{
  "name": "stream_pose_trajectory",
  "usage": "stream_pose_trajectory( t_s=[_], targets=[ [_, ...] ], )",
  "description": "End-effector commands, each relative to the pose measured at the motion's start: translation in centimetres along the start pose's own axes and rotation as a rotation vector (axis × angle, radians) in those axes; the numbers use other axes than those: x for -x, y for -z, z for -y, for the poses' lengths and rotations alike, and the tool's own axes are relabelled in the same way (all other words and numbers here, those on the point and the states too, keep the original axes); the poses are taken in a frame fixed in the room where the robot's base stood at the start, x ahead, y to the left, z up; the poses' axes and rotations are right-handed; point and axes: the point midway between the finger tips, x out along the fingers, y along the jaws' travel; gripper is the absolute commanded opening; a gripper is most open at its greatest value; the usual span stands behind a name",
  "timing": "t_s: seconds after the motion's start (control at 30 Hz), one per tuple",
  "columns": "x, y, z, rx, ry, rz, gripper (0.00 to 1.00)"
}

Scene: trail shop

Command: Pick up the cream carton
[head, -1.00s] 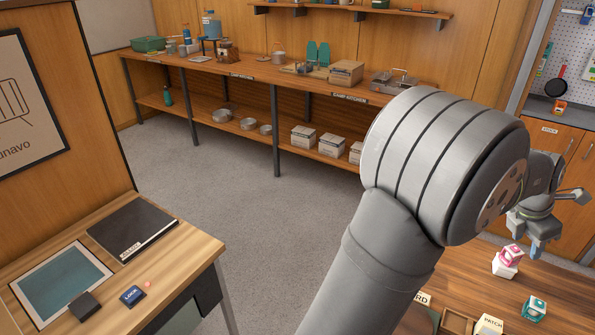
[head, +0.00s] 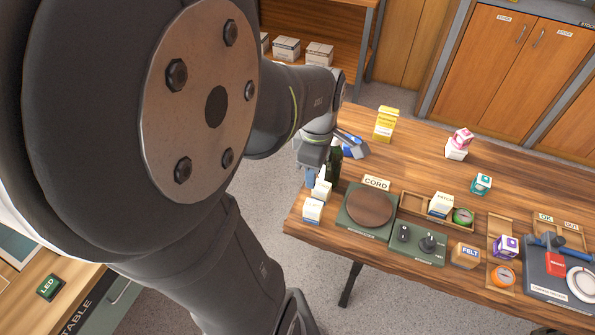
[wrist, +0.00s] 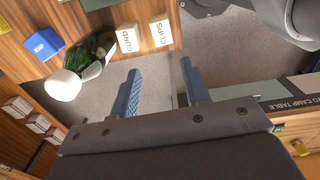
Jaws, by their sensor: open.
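Two small cream cartons stand at the table's near left corner. The front one (head: 313,211) and the one behind it (head: 322,189) show in the head view. In the wrist view they read CORD (wrist: 129,39) and CLIPS (wrist: 161,31). A cream PATCH carton (head: 440,204) sits in a wooden tray, so I cannot tell which carton is meant. My gripper (wrist: 163,85) is open and empty, with bare floor between its fingers and the cartons beyond the fingertips in the wrist view. In the head view my arm hides part of it.
A dark green bottle (wrist: 100,47) with a white cap (wrist: 64,86) and a blue box (wrist: 44,43) stand close beside the cartons. A yellow carton (head: 386,124) stands farther back. The CORD mat (head: 352,222) lies to the right. Bare wood lies at the table's middle.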

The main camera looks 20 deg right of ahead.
Motion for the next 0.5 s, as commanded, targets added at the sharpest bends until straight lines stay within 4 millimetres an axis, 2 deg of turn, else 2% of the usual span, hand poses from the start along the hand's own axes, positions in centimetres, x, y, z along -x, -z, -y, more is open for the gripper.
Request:
stream_pose_trajectory(
  t_s=[0.5],
  targets=[
    [-8.9, 0.0, 0.2, -0.002, 0.007, 0.000, 0.43]
  ],
)
